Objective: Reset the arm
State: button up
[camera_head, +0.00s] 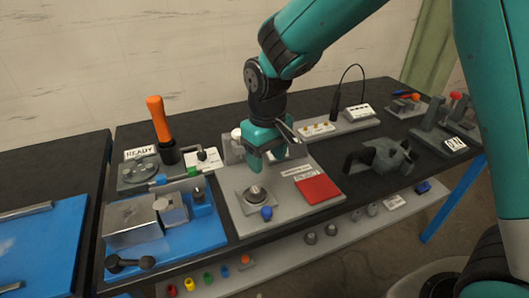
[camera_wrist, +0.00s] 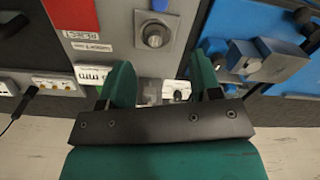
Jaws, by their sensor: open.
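My gripper (camera_head: 264,158) is teal and hangs from my teal arm over the grey plate (camera_head: 236,207) in the middle of the bench. In the wrist view my gripper (camera_wrist: 160,85) shows two teal fingers set apart, with nothing held between them. A small round metal part (camera_head: 256,193) sits on a square base on the grey plate, in front of the gripper and apart from it. The same metal part (camera_wrist: 155,36) shows beyond the fingers in the wrist view.
A blue fixture with a grey block (camera_head: 133,222) stands to the left. An orange-handled lever (camera_head: 157,119) stands behind it. A dark grey clamp-like part (camera_head: 382,157) is on the right of the black bench. A lower shelf holds several small coloured parts. Bare bench lies around the dark part.

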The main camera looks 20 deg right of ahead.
jog(key=s+r+y, duration=0.1)
jog(key=s+r, duration=0.2)
jog(key=s, duration=0.4)
jog(key=s+r+n+y, duration=0.1)
jog(key=s+r, duration=0.3)
jog(key=s, duration=0.3)
jog(key=s+r+n+y, duration=0.1)
jog(key=s+r+y, duration=0.1)
jog(key=s+r, duration=0.2)
jog(key=s, duration=0.3)
jog(key=shift+s+d, duration=0.15)
jog(key=shift+d, duration=0.1)
